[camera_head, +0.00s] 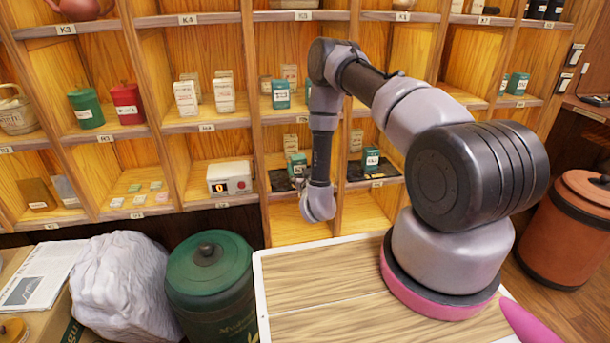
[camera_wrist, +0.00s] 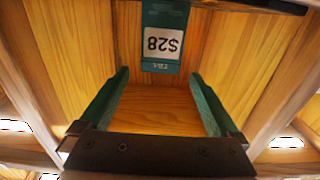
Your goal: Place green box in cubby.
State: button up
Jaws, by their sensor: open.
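A green box (camera_wrist: 162,38) with a white $28 label shows upside down at the top middle of the wrist view. It appears to stand upright on the dark surface of a cubby. My gripper (camera_wrist: 159,74) is open, with its green fingers spread left and right and nothing clamped between them. The box lies beyond or level with the fingertips; contact cannot be told. In the head view, my wrist hangs before the lower middle cubby, where a green box (camera_head: 297,163) shows partly behind it; the fingers are mostly hidden there. Another green box (camera_head: 371,159) stands in the cubby to the right.
Wooden dividers and shelf edges closely bound the cubbies. More green boxes stand in the cubby above (camera_head: 281,95) and far right (camera_head: 517,83). A digital scale (camera_head: 229,178) sits in the cubby to the left. A green canister (camera_head: 210,270) stands on the floor side.

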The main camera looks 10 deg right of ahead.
jog(key=s, duration=0.6)
jog(key=shift+s, duration=0.1)
